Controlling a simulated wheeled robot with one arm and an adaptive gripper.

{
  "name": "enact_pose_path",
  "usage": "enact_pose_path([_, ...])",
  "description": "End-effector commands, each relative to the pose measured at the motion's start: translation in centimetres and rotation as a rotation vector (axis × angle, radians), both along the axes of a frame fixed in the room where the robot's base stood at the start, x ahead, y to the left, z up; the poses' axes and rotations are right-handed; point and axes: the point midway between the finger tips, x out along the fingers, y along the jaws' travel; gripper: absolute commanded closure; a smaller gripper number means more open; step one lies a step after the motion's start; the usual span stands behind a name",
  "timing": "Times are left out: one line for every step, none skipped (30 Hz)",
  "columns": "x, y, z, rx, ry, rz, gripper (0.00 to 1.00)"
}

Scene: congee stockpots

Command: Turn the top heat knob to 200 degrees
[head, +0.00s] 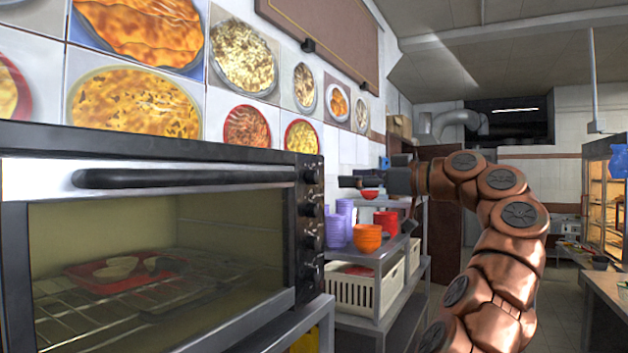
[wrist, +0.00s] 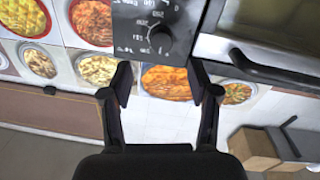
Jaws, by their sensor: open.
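The toaster oven (head: 150,230) stands at the left in the head view, with a column of dark knobs on its right-hand control panel. The top heat knob (head: 311,175) is at the panel's upper end. In the wrist view the panel appears upside down, and the top knob (wrist: 160,40) has dial markings beside it; its exact setting is too small to read. My gripper (head: 348,181) is to the right of the top knob, at about its height and apart from it.
The oven's door handle (head: 185,177) runs along the door top. A tray (head: 125,277) with dishes is on the rack inside. Right of the oven, shelves hold orange bowls (head: 368,237), purple cups (head: 336,230) and a white basket (head: 352,292). Food pictures cover the wall.

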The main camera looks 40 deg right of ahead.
Motion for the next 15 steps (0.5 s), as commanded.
enact_pose_path([0.3, 0.2, 0.0, 0.0, 0.001, 0.003, 0.4])
enact_pose_path([0.6, 0.3, -0.1, 0.0, 0.001, 0.004, 0.4])
enact_pose_path([1.0, 0.4, -0.1, 0.0, 0.001, 0.006, 0.4])
enact_pose_path([1.3, 0.5, -0.1, -0.001, 0.001, 0.008, 0.4])
enact_pose_path([1.7, 0.7, -0.1, -0.001, 0.001, 0.009, 0.4])
enact_pose_path([2.2, 0.8, -0.1, -0.002, 0.003, 0.01, 0.4])
enact_pose_path([2.6, 1.0, -0.1, -0.002, 0.003, 0.01, 0.4])
enact_pose_path([3.0, 1.0, -0.1, -0.001, 0.002, 0.01, 0.4])
enact_pose_path([3.5, 1.1, -0.1, -0.001, 0.001, 0.009, 0.4])
enact_pose_path([4.0, 1.2, -0.1, -0.001, 0.001, 0.008, 0.4])
enact_pose_path([4.4, 1.3, -0.1, -0.001, 0.001, 0.007, 0.4])
enact_pose_path([4.9, 1.4, -0.1, 0.0, 0.001, 0.007, 0.4])
enact_pose_path([5.4, 1.5, -0.2, 0.0, 0.001, 0.007, 0.4])
enact_pose_path([5.8, 1.6, -0.1, -0.001, 0.002, 0.008, 0.4])
enact_pose_path([6.3, 1.7, -0.1, -0.001, 0.003, 0.007, 0.4])
